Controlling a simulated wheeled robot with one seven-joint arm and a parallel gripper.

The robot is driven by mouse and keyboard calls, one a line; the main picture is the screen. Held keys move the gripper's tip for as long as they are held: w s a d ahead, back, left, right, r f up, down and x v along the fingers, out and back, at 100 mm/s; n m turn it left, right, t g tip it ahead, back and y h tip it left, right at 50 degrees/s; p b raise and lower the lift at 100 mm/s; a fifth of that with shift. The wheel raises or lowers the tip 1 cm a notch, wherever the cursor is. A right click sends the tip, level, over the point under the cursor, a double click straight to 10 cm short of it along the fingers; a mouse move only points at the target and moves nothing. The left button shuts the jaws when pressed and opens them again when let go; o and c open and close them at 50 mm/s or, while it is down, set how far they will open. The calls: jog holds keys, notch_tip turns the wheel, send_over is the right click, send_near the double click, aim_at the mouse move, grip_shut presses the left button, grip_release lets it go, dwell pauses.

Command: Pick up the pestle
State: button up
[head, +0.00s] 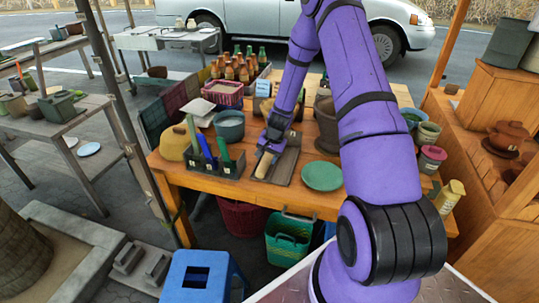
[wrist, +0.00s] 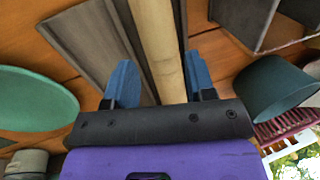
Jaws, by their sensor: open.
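The pestle is a pale wooden rod. In the head view the pestle (head: 264,165) lies on a dark grey tray (head: 288,163) near the front of the wooden table. In the wrist view the pestle (wrist: 158,45) runs from the top edge down between my blue fingers. My gripper (wrist: 160,82) is open, with one finger on each side of the pestle and a narrow gap at the right finger. I cannot tell whether either finger touches it. In the head view my gripper (head: 268,147) is over the pestle's far part and hides it.
A green plate (head: 322,177) lies right of the tray. A dark holder (head: 222,166) with upright coloured items and a teal bowl (head: 229,125) stand to the left. A brown pot (head: 326,130) is behind right, partly hidden by my arm. Bottles (head: 236,70) stand at the back.

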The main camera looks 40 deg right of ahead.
aim_at(264, 163)
jog(key=x, duration=0.5)
jog(key=shift+a, duration=0.1)
jog(key=c, duration=0.9)
jog(key=shift+o, duration=0.2)
